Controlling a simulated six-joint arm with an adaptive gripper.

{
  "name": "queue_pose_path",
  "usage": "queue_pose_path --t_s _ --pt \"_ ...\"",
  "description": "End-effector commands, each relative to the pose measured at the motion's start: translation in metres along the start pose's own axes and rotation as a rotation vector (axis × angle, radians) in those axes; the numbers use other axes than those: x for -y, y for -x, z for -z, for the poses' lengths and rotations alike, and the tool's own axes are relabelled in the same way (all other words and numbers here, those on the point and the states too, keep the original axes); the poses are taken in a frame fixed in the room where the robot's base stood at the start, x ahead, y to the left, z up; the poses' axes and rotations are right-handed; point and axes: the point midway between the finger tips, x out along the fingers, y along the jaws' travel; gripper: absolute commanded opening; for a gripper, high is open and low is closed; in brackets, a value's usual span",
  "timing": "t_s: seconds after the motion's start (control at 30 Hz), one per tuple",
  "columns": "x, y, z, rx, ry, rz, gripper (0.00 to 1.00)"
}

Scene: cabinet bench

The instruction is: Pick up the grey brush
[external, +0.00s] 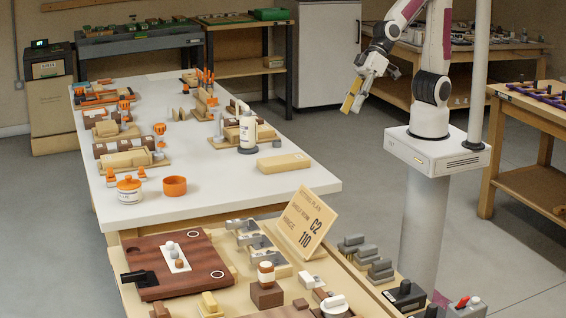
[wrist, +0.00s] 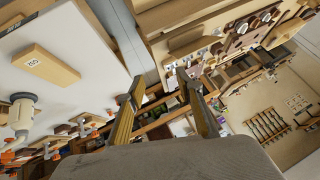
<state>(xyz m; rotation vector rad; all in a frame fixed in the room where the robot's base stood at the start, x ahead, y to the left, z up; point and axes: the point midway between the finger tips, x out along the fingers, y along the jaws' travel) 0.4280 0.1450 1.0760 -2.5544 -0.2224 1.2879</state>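My gripper (external: 353,98) is raised in the air beyond the right edge of the white table, away from all the objects. In the wrist view my gripper (wrist: 160,92) has its two fingers apart, with nothing between them. I cannot clearly pick out a grey brush. Several grey pieces (external: 379,266) stand at the front right in the external view, and more grey pieces (external: 257,240) sit on a wooden holder on the front bench. They are too small to tell whether one is a brush.
The white table (external: 225,183) holds a wooden block (external: 283,163), a white bottle (external: 247,131), an orange ring (external: 174,186) and an orange-lidded jar (external: 129,190). The block also shows in the wrist view (wrist: 46,66). A sign (external: 306,219) stands upright on the front bench. Grey floor separates the benches.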

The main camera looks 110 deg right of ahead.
Motion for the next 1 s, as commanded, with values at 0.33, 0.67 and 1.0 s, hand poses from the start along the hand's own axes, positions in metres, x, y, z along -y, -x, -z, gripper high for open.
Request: queue_pose_path --t_s 0.33,0.67,1.0 --pt "0.033 -0.068 0.005 -0.042 -0.07 0.025 0.36" --pt "0.055 -0.129 -0.003 -0.094 -0.131 0.017 0.36" --pt "0.068 -0.189 -0.024 -0.162 -0.175 -0.017 0.36"
